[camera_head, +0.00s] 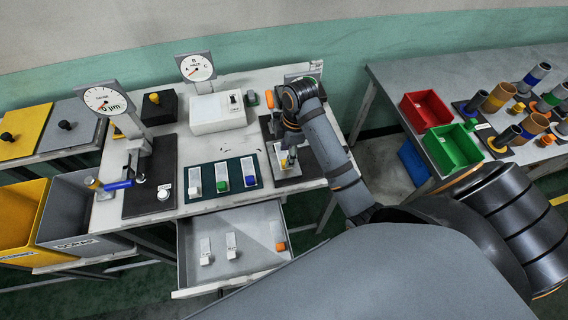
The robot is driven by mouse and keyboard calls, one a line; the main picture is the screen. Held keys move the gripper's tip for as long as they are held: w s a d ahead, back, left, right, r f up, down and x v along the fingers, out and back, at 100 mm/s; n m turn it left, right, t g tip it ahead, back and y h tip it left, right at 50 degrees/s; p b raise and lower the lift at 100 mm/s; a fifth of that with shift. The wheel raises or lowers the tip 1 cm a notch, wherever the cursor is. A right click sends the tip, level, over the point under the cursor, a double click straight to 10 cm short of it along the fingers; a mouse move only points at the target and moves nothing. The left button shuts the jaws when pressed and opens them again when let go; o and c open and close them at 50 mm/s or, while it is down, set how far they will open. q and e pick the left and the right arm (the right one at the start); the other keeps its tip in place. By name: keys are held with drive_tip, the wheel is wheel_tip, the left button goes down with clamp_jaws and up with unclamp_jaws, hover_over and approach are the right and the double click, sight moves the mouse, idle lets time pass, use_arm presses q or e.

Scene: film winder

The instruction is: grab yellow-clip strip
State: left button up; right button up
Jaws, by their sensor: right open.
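My right gripper (289,158) reaches down from the right over a dark station with a pale plate (293,171) at the right end of the white bench. It is open. A small yellow piece, seemingly the clip of the yellow-clip strip (284,163), shows right at the fingertips. The gripper hides much of this strip, and I cannot tell whether the fingers touch it. A dark green mat (209,193) left of the gripper carries strips with a white clip (194,180), a green clip (222,178) and a blue clip (249,172). My left gripper is not in view.
An open grey drawer (262,231) below the bench holds two white strips and an orange block (281,246). A white box (217,113) and two dial gauges stand behind. Red (425,109) and green bins (451,147) sit on the right table.

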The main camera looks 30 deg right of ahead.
sight(283, 153)
drive_tip(key=shift+f, duration=0.3)
wheel_tip(283, 153, down, 3)
drive_tip(key=b, duration=0.3)
drive_tip(key=shift+r, duration=0.2)
drive_tip(key=shift+w+a+f+b, duration=0.15)
drive_tip(key=shift+f+b, duration=0.3)
drive_tip(key=shift+f, duration=0.5)
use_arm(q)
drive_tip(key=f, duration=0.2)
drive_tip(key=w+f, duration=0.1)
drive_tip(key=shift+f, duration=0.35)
use_arm(e)
drive_tip(key=shift+r, duration=0.1)
drive_tip(key=c, duration=0.4)
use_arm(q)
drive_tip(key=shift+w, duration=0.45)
use_arm(e)
clamp_jaws()
